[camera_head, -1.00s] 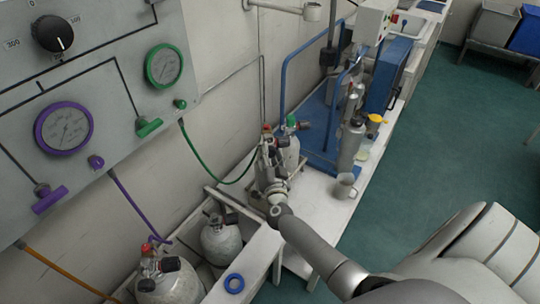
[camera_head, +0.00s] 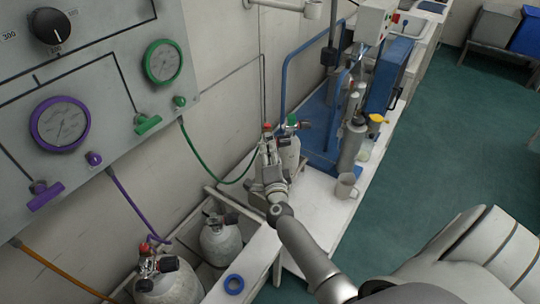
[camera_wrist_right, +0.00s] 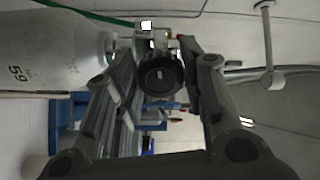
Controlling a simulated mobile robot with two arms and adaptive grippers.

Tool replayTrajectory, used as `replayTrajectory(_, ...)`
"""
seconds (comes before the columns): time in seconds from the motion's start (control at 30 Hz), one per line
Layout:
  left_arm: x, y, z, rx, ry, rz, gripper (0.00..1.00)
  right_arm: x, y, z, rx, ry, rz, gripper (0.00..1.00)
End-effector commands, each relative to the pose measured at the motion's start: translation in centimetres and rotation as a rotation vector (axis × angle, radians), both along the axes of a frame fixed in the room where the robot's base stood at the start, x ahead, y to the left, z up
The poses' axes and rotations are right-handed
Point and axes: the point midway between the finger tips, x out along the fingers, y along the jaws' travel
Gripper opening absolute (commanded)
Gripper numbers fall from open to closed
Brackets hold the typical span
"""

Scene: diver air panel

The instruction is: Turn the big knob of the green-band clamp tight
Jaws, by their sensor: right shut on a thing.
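My right gripper (camera_head: 268,148) is at the top of the grey cylinder (camera_head: 289,152) on the white bench, beside its valve. In the right wrist view, the round black knob (camera_wrist_right: 161,77) lies between the two fingers of the right gripper (camera_wrist_right: 160,60), which is shut on it. The knob faces the wrist camera, with metal valve or clamp parts behind it. The green hose (camera_head: 222,177) runs from the panel down behind my gripper. The clamp's green band cannot be made out, and my fingers hide the knob in the head view. My left gripper is not in view.
The gauge panel (camera_head: 92,82) stands at upper left. Two more cylinders, one (camera_head: 221,240) beside the bench and one (camera_head: 168,280) in front, stand low at left. A cup (camera_head: 346,186) and bottle (camera_head: 352,146) are right of my gripper. The green floor (camera_head: 440,130) is clear.

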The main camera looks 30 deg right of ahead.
Motion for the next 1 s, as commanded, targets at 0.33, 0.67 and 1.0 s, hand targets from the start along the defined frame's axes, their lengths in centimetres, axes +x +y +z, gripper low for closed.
replayTrajectory(0.33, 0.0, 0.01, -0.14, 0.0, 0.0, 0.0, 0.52, -0.09, 0.1, -0.31, 0.04, -0.014, 0.001, 0.14)
replayTrajectory(0.67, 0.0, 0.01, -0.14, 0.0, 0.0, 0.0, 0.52, -0.09, 0.1, -0.31, 0.039, -0.014, 0.001, 0.44)
replayTrajectory(1.0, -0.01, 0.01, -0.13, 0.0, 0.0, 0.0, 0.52, -0.04, 0.04, -0.11, 0.037, -0.016, 0.001, 0.59)
